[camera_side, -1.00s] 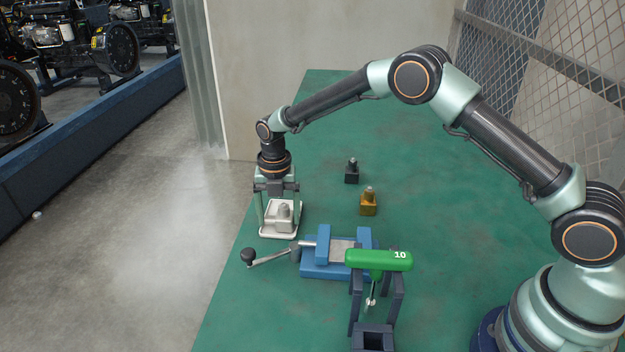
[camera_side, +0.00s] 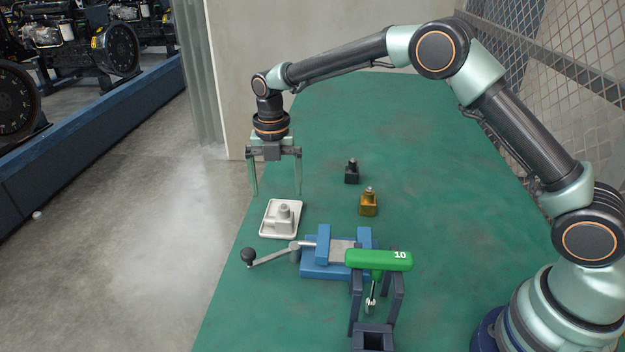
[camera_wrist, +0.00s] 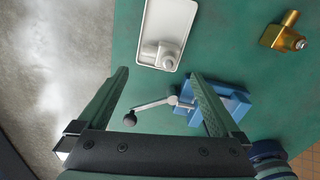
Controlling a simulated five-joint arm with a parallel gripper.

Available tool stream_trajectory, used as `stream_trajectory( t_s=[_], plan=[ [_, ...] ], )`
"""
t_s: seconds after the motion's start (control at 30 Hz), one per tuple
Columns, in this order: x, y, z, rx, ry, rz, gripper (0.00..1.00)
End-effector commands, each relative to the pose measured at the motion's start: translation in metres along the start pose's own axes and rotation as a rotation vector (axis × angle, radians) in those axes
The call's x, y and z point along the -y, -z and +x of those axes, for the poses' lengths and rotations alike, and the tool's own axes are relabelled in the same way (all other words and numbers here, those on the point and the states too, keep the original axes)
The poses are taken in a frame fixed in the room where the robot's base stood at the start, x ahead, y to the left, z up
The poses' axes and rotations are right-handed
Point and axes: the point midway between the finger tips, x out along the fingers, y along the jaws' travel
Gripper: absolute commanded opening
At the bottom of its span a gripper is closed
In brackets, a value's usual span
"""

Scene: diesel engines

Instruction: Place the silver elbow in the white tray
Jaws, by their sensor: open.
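The silver elbow (camera_side: 284,213) sits in the white tray (camera_side: 270,231) near the left edge of the green table, with its round stub pointing up. In the wrist view the elbow (camera_wrist: 160,54) lies inside the tray (camera_wrist: 169,8), toward the end nearer my gripper. My gripper (camera_side: 275,192) is open and empty, raised above and a little behind the tray, with its fingers apart and clear of the elbow. In the wrist view both fingers of my gripper (camera_wrist: 158,72) show wide apart with nothing between them.
A blue vise (camera_side: 325,271) with a long ball-ended handle (camera_side: 248,255) stands just in front of the tray. A green-handled tool (camera_side: 378,260) hangs in a dark stand. A brass elbow (camera_side: 368,205) and a black elbow (camera_side: 352,172) stand to the right. The table's back is clear.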

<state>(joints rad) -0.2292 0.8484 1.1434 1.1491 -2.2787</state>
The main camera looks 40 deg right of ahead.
Motion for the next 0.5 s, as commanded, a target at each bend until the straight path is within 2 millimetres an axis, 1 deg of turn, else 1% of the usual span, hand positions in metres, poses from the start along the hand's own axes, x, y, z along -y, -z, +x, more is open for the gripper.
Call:
stream_trajectory(
  t_s=[0.03, 0.1, 0.33, 0.43, 0.5],
  plan=[
    [-0.001, -0.001, -0.010, 0.003, -0.004, 0.000, 1.00],
    [-0.001, -0.001, -0.020, 0.002, -0.003, 0.000, 1.00],
    [0.001, 0.000, -0.040, 0.003, -0.004, 0.017, 1.00],
    [0.009, 0.000, -0.054, 0.015, -0.018, 0.103, 1.00],
    [0.018, 0.000, -0.070, 0.028, -0.039, 0.216, 1.00]
  ],
)
